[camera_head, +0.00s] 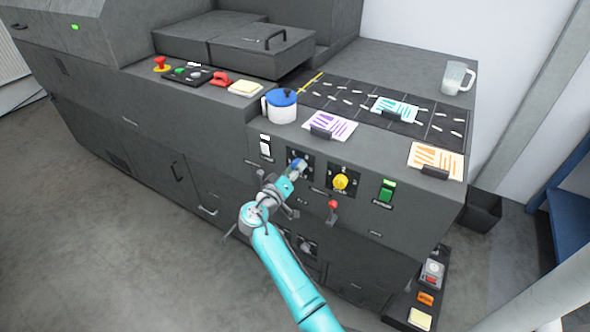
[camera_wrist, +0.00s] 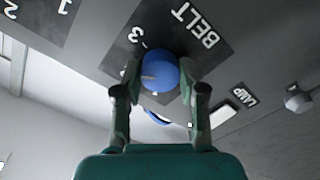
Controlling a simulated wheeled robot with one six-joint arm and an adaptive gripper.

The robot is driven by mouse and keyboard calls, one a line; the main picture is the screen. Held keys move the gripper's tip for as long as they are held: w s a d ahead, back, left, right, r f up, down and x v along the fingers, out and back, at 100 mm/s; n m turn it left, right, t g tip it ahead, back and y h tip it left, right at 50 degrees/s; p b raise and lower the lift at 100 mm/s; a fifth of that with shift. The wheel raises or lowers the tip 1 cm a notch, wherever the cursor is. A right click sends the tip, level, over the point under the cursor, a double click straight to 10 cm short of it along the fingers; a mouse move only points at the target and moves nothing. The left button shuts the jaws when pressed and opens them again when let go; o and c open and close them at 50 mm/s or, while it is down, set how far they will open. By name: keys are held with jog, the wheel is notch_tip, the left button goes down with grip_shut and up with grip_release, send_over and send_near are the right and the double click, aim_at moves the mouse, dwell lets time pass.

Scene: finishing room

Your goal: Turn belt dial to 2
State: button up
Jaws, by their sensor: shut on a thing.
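The belt dial is a round blue knob (camera_wrist: 158,72) on a dark plate (camera_wrist: 200,52) marked "BELT", with a "3" legible beside it in the wrist view. A pale pointer mark shows on the knob; the number it points at cannot be read. My gripper (camera_wrist: 160,80) is shut on the blue knob, one finger on each side. In the head view my gripper (camera_head: 292,176) is at the front panel and mostly hides the knob and its plate.
A yellow dial (camera_head: 341,181) sits right of the belt dial, with a green switch (camera_head: 387,190) farther right. A red-tipped lever (camera_head: 333,204) is below. A white switch (camera_head: 265,146) is on the left.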

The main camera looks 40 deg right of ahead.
jog(key=shift+n, duration=2)
jog(key=o, duration=1.1)
jog(key=shift+o, duration=0.2)
jog(key=v, duration=1.2)
jog(key=shift+w, duration=0.1)
